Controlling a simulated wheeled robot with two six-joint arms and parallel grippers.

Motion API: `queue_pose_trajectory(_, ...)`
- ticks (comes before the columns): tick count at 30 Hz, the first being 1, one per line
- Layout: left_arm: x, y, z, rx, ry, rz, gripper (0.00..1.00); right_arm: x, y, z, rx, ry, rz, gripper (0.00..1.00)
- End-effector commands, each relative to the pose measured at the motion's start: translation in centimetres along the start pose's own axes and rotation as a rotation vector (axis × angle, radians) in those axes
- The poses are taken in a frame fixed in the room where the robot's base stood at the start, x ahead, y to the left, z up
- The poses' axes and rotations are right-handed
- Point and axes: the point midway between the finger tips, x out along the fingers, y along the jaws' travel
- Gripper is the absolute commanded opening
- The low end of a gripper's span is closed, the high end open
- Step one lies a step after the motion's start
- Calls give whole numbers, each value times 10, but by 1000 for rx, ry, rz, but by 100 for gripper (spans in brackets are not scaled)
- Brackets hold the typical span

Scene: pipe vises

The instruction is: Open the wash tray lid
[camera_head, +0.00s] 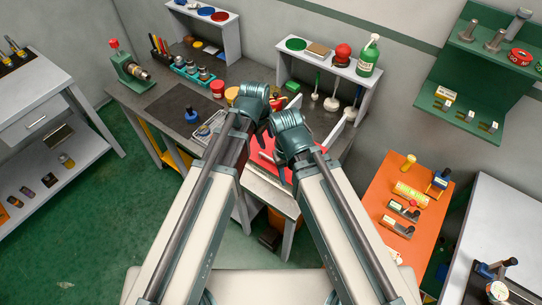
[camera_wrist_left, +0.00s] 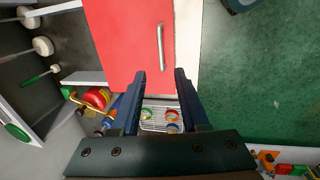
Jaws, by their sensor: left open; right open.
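A flat red lid (camera_wrist_left: 122,45) with a silver bar handle (camera_wrist_left: 160,47) fills the upper middle of the left wrist view. It lies flat beside a pale strip. In the head view the red lid (camera_head: 266,158) is mostly hidden behind my grippers. My left gripper (camera_head: 266,130) is over the bench, at the lid's far left side. In the left wrist view its two dark fingers (camera_wrist_left: 160,74) are apart and empty, with the handle beyond their tips. My right gripper (camera_head: 278,172) is over the lid, lower in the picture; its fingers are partly hidden.
A small tray (camera_wrist_left: 160,118) with coloured rings shows between the left fingers. A red and yellow item (camera_wrist_left: 97,98) is beside it. A shelf (camera_head: 330,68) with a green bottle (camera_head: 369,56) stands behind, with brushes below. An orange table (camera_head: 395,205) is to the right.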

Motion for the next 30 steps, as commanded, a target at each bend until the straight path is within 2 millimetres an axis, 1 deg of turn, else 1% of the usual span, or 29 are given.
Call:
queue_pose_trajectory(5,4,0,0,1,0,0,45,4,0,0,0,0,0,50)
queue_pose_trajectory(11,20,-1,0,3,0,0,45,20,-2,-1,1,1,0,50)
queue_pose_trajectory(17,46,-1,-1,3,0,0,45,45,-4,-3,1,2,0,50)
queue_pose_trajectory(30,108,-1,-1,4,0,0,45,106,-10,-7,-11,2,3,50)
